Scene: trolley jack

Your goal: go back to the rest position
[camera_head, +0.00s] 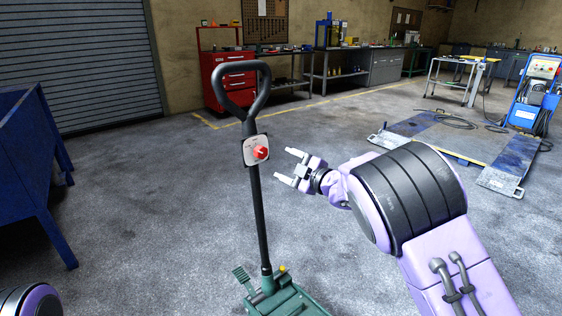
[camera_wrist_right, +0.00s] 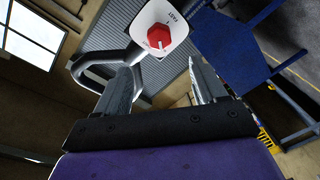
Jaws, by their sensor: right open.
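My right gripper (camera_head: 291,168) is open and empty, just right of the trolley jack's handle in the head view. Its two fingers also show in the right wrist view (camera_wrist_right: 165,88), apart, with nothing between them. The trolley jack (camera_head: 285,300) has a green body at the bottom of the head view and an upright black handle (camera_head: 262,215) with a loop grip at the top. A red knob (camera_head: 261,153) sits on a white plate on the handle. The red knob (camera_wrist_right: 160,37) also shows beyond the fingertips in the right wrist view. Only a piece of my left arm shows; its gripper is out of view.
A blue bench (camera_head: 30,160) stands at the left. A red tool cabinet (camera_head: 228,80) and workbenches (camera_head: 372,66) line the back wall. A blue lift platform (camera_head: 440,140) lies on the floor at the right. The floor around the jack is clear.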

